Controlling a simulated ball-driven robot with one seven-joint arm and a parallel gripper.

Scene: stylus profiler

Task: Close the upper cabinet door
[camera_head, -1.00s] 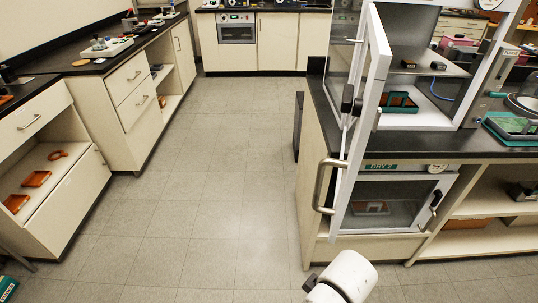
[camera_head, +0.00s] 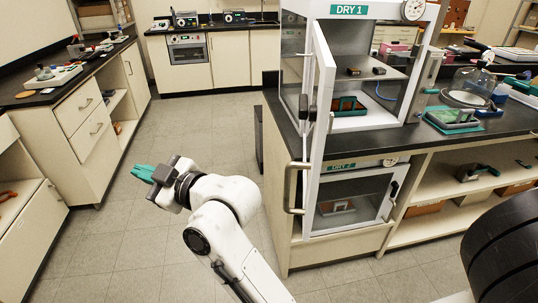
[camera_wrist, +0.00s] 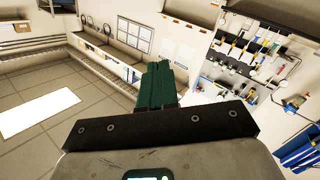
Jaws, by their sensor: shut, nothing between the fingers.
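The upper cabinet, labelled DRY 1 (camera_head: 348,9), stands on the dark counter at the right of the head view. Its white-framed glass door (camera_head: 320,120) is open, swung out toward me and seen nearly edge-on. A curved metal handle (camera_head: 288,190) shows at the door's lower left side. My gripper (camera_head: 140,173) is left of the cabinet, over the floor, pointing left and well apart from the door. Its teal fingers are together and empty; they also show in the wrist view (camera_wrist: 157,85). The cabinet is outside the wrist view.
The lower cabinet (camera_head: 345,200), labelled DRY 2, is closed beneath. Small items sit inside the upper cabinet, including a teal tray (camera_head: 347,107). A bell jar (camera_head: 470,85) stands on the counter to the right. The floor aisle (camera_head: 190,120) is clear; drawers (camera_head: 85,115) line its left.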

